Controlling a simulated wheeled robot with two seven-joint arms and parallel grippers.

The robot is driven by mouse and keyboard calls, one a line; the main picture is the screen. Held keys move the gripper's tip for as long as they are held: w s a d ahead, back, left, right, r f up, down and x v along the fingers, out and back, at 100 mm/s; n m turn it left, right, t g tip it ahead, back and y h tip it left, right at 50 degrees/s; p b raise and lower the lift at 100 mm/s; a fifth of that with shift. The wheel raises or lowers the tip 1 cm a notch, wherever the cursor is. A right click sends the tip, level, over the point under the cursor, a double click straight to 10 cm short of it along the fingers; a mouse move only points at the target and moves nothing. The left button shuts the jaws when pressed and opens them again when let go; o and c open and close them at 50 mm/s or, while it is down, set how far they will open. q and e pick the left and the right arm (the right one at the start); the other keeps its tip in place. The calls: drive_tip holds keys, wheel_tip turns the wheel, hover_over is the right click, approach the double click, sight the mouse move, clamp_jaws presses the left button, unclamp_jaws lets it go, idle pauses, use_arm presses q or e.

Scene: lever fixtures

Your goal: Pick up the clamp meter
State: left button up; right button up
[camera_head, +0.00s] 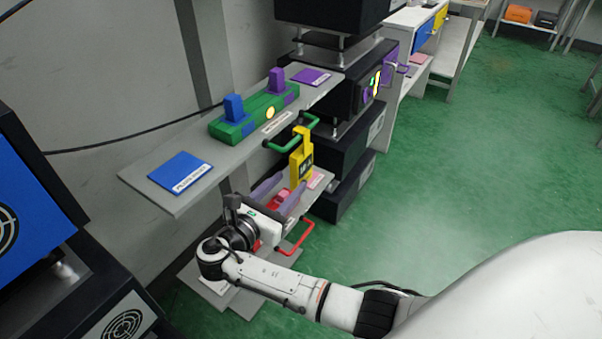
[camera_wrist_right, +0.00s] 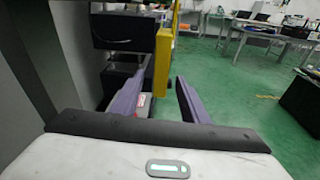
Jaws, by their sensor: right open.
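My left gripper is not in view.
The upper shelf (camera_head: 150,182) carries a green block with blue and purple levers (camera_head: 233,106) and a blue plate (camera_head: 180,172). A lower shelf with a red handle (camera_head: 297,240) lies near my right gripper. Black boxes (camera_head: 345,150) stand behind. Green floor is open at right.

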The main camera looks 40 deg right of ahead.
sight(292, 165)
drive_tip(key=r, duration=0.1)
drive_tip(key=r+h, duration=0.1)
drive_tip(key=r, duration=0.1)
drive_tip(key=shift+w+d+r+h, duration=0.2)
drive_tip(key=shift+w+r+h, duration=0.1)
drive_tip(key=x, duration=0.4)
drive_tip(key=shift+d+r, duration=0.15)
drive_tip(key=shift+d, duration=0.05)
drive_tip(key=b+x, duration=0.1)
drive_tip(key=x, duration=0.4)
drive_tip(key=shift+d, duration=0.4)
drive_tip(key=shift+c, duration=0.5)
clamp_jaws()
